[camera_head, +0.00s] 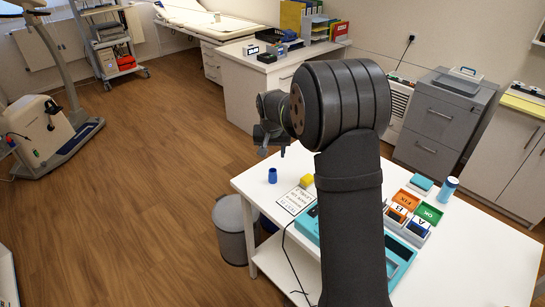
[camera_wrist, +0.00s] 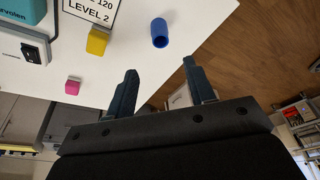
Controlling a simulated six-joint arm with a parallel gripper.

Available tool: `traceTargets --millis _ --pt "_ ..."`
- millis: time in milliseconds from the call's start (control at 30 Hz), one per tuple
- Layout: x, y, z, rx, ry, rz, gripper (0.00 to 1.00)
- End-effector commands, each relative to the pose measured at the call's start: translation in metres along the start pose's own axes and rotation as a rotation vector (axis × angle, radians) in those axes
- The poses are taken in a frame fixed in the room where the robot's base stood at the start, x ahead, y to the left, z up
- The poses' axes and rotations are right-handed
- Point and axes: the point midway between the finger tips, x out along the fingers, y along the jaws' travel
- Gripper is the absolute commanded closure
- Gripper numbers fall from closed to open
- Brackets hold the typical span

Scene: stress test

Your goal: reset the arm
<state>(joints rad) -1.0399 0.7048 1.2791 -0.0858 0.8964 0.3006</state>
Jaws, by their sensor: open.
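My gripper (camera_head: 273,143) is raised above the left back corner of the white table (camera_head: 480,255). In the wrist view its two dark fingers (camera_wrist: 158,88) are apart with nothing between them. A blue cup (camera_head: 272,175) stands on the table below the gripper; it also shows in the wrist view (camera_wrist: 160,33). A yellow block (camera_head: 306,181) lies by a printed card (camera_head: 295,201). In the wrist view a pink block (camera_wrist: 72,87) sits near the table edge. My arm hides part of the table in the head view.
Blue-teal trays and orange and green labelled bins (camera_head: 430,213) stand on the table's right part, with a blue-white can (camera_head: 448,189) behind. A grey waste bin (camera_head: 233,228) is on the floor left of the table. A white desk (camera_head: 250,75) and grey cabinet (camera_head: 438,118) stand behind.

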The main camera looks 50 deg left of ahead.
Motion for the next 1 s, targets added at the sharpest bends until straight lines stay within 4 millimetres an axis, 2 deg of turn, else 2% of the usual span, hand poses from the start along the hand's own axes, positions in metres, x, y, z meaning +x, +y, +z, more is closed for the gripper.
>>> traceTargets --millis 333,467,567,1000 --pt "0.000 0.000 0.000 0.000 -0.001 0.000 0.51" --pt "0.009 0.000 0.000 0.000 -0.002 0.001 0.51" --pt "0.022 0.000 0.001 0.000 -0.003 0.001 0.51" --pt "0.108 0.000 0.001 0.000 -0.003 0.001 0.51"
